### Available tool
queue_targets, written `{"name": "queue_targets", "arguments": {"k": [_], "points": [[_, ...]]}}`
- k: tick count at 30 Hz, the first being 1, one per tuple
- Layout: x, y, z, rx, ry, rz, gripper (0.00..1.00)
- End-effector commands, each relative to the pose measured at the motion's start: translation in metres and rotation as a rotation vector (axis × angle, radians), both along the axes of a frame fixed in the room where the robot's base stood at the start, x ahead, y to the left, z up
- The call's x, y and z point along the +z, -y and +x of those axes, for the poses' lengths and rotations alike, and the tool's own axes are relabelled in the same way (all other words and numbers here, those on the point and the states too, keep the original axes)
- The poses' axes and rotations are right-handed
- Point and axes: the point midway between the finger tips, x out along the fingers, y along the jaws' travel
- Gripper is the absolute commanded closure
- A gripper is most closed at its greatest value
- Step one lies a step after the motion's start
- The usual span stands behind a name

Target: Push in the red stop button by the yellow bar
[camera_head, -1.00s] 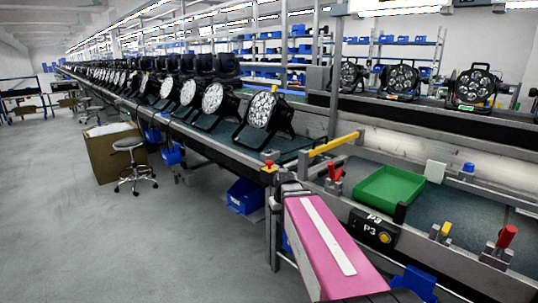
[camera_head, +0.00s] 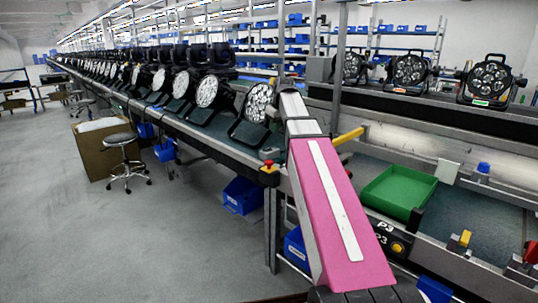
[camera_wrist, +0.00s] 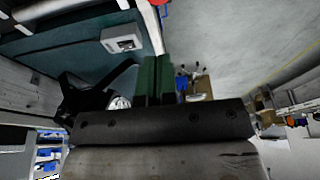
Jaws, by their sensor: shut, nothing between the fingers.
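A red piece (camera_wrist: 160,3), cut off by the top edge of the wrist view, may be the button. The fingertips are apart from it.
Black par cans (camera_head: 258,102) stand along the conveyor line, close to my arm's far end. A green tray (camera_head: 400,190) and a black P3 control box (camera_head: 391,240) are on the right bench.

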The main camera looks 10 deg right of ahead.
Motion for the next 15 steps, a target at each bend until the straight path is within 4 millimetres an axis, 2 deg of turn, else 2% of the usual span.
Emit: {"name": "queue_targets", "arguments": {"k": [10, 15], "points": [[-0.001, 0.000, 0.000, 0.001, 0.000, 0.000, 1.00], [-0.012, -0.002, 0.003, 0.001, -0.001, -0.001, 1.00]]}}
